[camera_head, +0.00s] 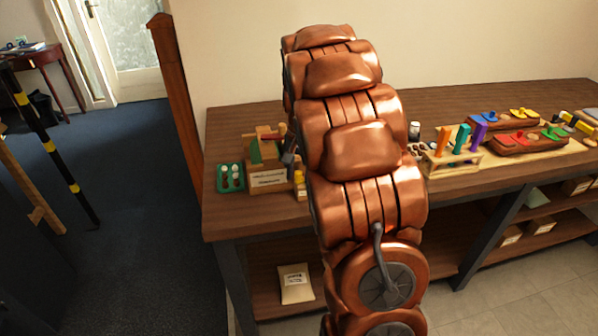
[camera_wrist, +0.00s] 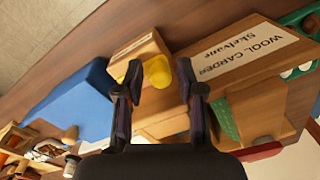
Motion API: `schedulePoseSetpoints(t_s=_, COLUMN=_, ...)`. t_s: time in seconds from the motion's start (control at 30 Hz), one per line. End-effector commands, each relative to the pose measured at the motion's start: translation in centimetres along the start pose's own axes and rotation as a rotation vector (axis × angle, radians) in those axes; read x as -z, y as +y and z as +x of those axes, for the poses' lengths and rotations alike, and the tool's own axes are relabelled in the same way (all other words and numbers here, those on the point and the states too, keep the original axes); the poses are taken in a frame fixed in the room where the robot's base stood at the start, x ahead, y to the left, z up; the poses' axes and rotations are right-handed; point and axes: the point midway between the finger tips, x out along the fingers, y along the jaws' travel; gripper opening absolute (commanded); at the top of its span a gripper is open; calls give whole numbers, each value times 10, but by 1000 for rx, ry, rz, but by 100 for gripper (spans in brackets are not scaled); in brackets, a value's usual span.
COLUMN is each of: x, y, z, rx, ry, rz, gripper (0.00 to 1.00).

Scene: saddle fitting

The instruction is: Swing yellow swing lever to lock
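The yellow swing lever (camera_wrist: 158,71) shows in the wrist view as rounded yellow pieces by a small wooden block (camera_wrist: 139,50) with a pale label. My gripper (camera_wrist: 161,78) is open. Its two dark fingers stand on either side of the middle yellow piece, and their tips overlap the outer yellow pieces in the picture. I cannot tell whether they touch. In the head view a small yellow part (camera_head: 299,177) shows just left of my copper-coloured arm, which hides much of that spot.
A wooden box labelled "WOOL CARDER" (camera_wrist: 243,50) stands close to my right finger, with green and red parts on it. A blue block (camera_wrist: 75,103) lies to the left. A green tray (camera_head: 230,178) sits at the table's (camera_head: 222,222) left end.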

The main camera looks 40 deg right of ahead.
Motion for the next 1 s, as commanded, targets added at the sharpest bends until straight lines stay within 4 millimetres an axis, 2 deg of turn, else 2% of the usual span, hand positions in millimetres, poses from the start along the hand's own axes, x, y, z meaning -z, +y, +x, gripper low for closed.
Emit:
schedulePoseSetpoints(t_s=0.53, x=0, y=0, z=0, rx=1, ry=1, rz=-8, gripper=46)
schedulePoseSetpoints(t_s=0.8, x=-5, y=2, z=-1, rx=1, ry=-5, rz=-128, gripper=46)
schedulePoseSetpoints(t_s=1.0, x=-4, y=2, z=-24, rx=2, ry=-2, rz=-137, gripper=46)
